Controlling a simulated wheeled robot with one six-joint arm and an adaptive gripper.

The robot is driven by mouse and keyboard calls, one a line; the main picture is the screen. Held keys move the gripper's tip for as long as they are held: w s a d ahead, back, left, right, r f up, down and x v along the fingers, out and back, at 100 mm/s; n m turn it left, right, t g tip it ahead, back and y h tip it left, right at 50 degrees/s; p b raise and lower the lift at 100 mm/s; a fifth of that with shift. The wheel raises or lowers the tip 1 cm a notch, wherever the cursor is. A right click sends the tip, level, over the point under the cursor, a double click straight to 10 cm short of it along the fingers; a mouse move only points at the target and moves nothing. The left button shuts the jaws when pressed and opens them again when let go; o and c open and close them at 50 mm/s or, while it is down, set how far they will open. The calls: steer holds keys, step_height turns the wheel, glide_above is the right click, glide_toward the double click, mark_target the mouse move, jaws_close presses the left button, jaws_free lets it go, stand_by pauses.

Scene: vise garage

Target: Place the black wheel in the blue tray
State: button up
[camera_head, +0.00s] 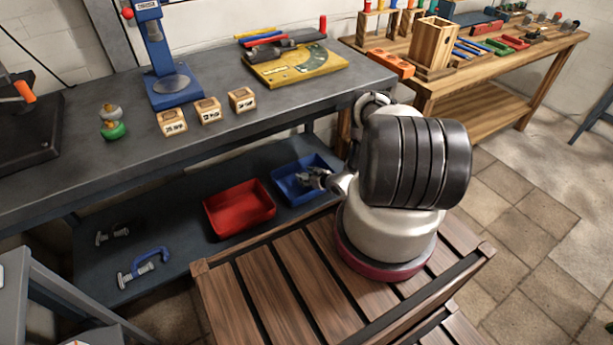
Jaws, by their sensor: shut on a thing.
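The blue tray (287,188) sits on the lower shelf under the grey workbench, just right of the red tray. My gripper (309,181) is over the blue tray, low down, with its fingers within the tray's outline. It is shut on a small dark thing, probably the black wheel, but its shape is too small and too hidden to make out. I cannot tell whether this thing touches the tray floor. No other black wheel shows clearly. My arm hides the area right of the tray.
The red tray (240,208) stands beside the blue one. A blue clamp (146,266) and a dark clamp (113,236) lie further left on the shelf. The grey workbench (250,100) overhangs the shelf. A slatted wooden surface (265,290) is in front.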

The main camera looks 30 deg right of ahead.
steer(key=shift+f, duration=0.45)
steer(key=o, duration=1.2)
steer(key=shift+r, duration=0.15)
